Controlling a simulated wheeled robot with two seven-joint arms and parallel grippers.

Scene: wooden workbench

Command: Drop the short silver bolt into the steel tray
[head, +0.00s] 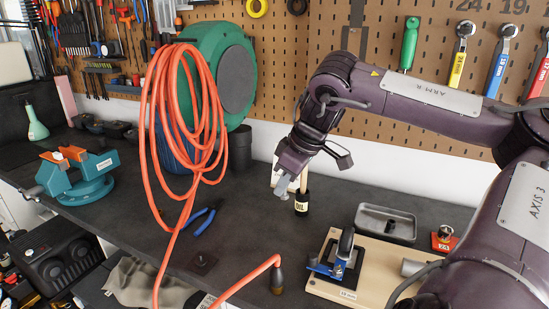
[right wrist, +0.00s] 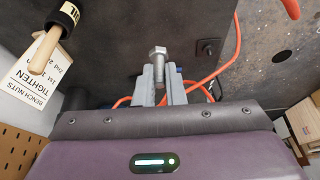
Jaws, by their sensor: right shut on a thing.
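My right gripper (head: 281,190) is raised above the bench in the head view, left of the oil pot. In the right wrist view its fingers (right wrist: 159,82) are shut on the short silver bolt (right wrist: 158,53), with the hex head sticking out beyond the fingertips. The bolt is too small to make out clearly in the head view. My left gripper is not in view.
The oil pot (head: 301,205) with a wooden handle stands beside the gripper. A wooden board with a clamp (head: 338,262) lies in front of the tray. An orange hose (head: 170,130), blue pliers (head: 205,222) and a teal vise (head: 82,178) are to the left.

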